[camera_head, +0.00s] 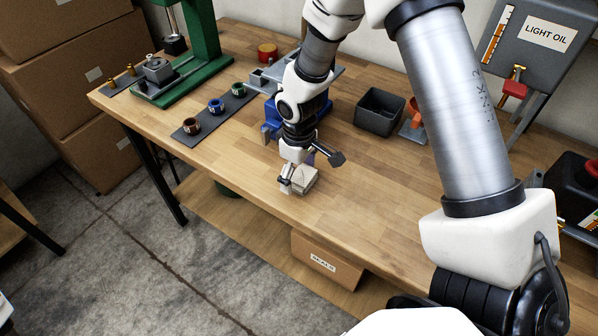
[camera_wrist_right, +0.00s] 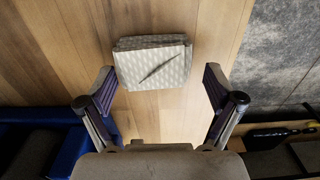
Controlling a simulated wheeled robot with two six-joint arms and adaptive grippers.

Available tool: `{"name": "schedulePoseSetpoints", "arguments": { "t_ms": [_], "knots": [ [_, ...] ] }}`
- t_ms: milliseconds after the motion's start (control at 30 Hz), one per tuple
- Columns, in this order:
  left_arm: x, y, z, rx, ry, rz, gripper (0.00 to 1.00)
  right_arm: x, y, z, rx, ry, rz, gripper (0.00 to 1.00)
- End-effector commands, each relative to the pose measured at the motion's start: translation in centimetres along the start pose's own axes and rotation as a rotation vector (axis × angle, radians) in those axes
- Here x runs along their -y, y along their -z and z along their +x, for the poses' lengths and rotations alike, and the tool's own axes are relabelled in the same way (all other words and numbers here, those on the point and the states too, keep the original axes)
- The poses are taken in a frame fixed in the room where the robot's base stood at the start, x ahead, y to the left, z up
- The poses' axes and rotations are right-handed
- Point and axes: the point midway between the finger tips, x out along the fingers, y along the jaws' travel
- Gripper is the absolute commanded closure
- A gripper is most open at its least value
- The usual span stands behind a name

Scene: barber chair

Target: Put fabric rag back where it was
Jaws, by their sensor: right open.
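The fabric rag (camera_head: 305,180) is a folded, light grey-beige cloth lying on the wooden workbench (camera_head: 365,205) near its front edge. In the right wrist view the rag (camera_wrist_right: 152,64) shows a quilted texture and a dark slanted crease or mark on top. My right gripper (camera_head: 298,172) is at the rag in the head view and partly covers it. In the right wrist view its fingers (camera_wrist_right: 160,88) are spread wide. The rag lies just ahead of the fingertips, between their lines, with a gap on both sides. My left gripper is not in view.
A blue vise (camera_head: 271,119) stands just behind my right gripper. A dark mat (camera_head: 187,138) with several coloured rings lies to the left, near a green press (camera_head: 205,45). A grey bin (camera_head: 379,111) stands to the right. The bench front right of the rag is clear.

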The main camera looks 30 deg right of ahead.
Motion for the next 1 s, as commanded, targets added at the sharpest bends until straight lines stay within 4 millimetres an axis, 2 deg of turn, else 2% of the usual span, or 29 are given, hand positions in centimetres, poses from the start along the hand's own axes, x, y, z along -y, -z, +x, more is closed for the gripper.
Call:
{"name": "schedulePoseSetpoints", "arguments": {
  "t_ms": [133, 233, 500, 633, 767, 1000],
  "knots": [
    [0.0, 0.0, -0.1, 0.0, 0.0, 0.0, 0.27, 0.0, 0.0, -0.4, -0.002, -0.001, 0.0, 0.08],
    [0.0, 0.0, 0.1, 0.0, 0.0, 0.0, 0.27, -0.1, 0.1, -1.7, -0.004, -0.002, 0.0, 0.08],
    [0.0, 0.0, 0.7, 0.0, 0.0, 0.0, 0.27, -0.1, 0.1, -8.4, -0.006, -0.002, 0.001, 0.08],
    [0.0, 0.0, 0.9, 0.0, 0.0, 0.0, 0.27, 0.0, 0.1, -10.9, -0.003, -0.002, 0.0, 0.08],
    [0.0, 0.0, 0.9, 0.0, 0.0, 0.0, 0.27, 0.0, 0.0, -12.1, -0.001, 0.0, 0.001, 0.08],
    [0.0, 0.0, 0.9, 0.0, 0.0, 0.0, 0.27, 0.0, 0.0, -12.2, 0.0, 0.0, 0.0, 0.08]
  ]
}}
